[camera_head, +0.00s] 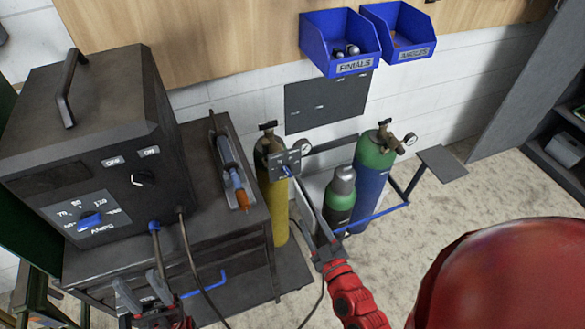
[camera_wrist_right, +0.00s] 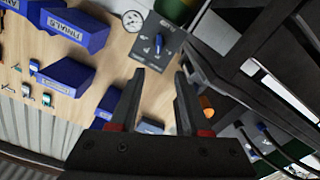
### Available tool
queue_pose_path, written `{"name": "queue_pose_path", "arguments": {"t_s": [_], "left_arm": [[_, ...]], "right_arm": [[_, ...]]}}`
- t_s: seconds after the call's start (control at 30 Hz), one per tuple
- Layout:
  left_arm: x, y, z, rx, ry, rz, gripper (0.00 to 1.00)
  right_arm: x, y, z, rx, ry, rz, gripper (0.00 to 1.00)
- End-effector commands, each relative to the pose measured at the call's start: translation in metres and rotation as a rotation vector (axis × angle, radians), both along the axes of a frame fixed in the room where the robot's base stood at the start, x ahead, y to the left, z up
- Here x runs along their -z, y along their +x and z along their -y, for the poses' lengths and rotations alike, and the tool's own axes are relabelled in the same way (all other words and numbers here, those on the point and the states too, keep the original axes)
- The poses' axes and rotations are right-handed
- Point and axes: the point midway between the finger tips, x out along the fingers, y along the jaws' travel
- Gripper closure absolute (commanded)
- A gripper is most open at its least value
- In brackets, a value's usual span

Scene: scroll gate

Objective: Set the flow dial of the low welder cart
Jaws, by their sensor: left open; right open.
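The flow dial (camera_head: 287,171) is a blue knob on a small dark panel (camera_head: 283,156) beside the top of the yellow gas cylinder (camera_head: 278,205). The right wrist view shows the blue knob (camera_wrist_right: 158,44) on the dark panel, beyond the fingertips. My right gripper (camera_wrist_right: 159,78) is open with nothing between its fingers. In the head view its fingers reach up toward the panel, and I cannot tell the exact gap. My left gripper (camera_head: 137,282) is open at the lower left, in front of the welder cart (camera_head: 235,205), away from the flow dial.
The welder box (camera_head: 95,140) stands on the cart with a blue AMPS dial (camera_head: 90,220) and a black switch knob. A torch (camera_head: 235,175) lies on the cart top. Green and blue cylinders (camera_head: 372,175) stand right of the panel. Blue bins (camera_head: 340,42) hang on the wall behind.

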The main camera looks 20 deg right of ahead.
Motion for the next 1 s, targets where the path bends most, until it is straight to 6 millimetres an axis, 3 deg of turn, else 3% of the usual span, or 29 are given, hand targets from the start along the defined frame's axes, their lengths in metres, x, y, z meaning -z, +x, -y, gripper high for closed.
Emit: {"name": "queue_pose_path", "arguments": {"t_s": [0.27,0.73,1.0], "left_arm": [[-0.013,0.0,0.0,0.0,0.0,0.0,0.5],[-0.032,0.0,0.0,0.0,0.0,0.0,0.5],[-0.032,0.0,0.0,0.0,0.0,0.0,0.5]], "right_arm": [[-0.002,0.038,-0.003,-0.005,0.0,-0.002,0.53],[-0.002,0.138,-0.007,-0.006,-0.001,0.002,0.53],[-0.001,0.169,-0.007,-0.004,0.001,0.003,0.53]]}}
